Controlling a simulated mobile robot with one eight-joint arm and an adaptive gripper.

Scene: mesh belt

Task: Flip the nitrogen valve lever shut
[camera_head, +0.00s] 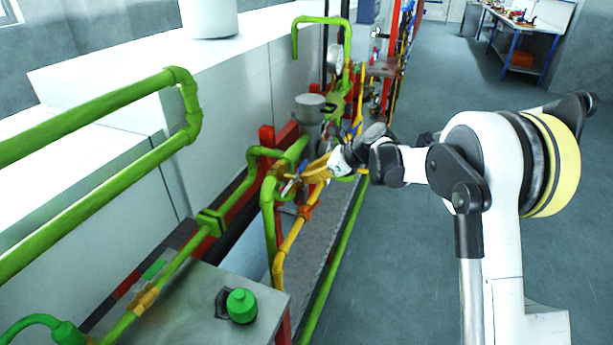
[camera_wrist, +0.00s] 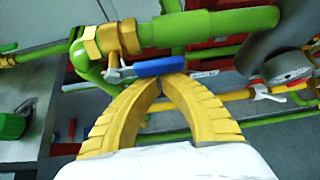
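A lever with a blue handle (camera_wrist: 158,66) sits on a brass valve (camera_wrist: 106,42) in a green pipe (camera_wrist: 215,27). In the wrist view the handle lies roughly along the pipe and points right from the valve. My gripper (camera_wrist: 162,82) has two yellow ribbed fingers whose tips meet right at the handle's lower edge. I cannot tell whether they touch it. Nothing shows held between them. In the head view my gripper (camera_head: 300,178) reaches in from the right to the pipes, and the lever is mostly hidden there. No label naming nitrogen is readable.
A yellow pipe (camera_head: 290,245) with its own fittings runs close below my gripper. A grey cylinder (camera_wrist: 285,68) and a pale lever (camera_wrist: 265,92) are to the right in the wrist view. A metal box with a green knob (camera_head: 241,305) stands nearer. The floor at right is open.

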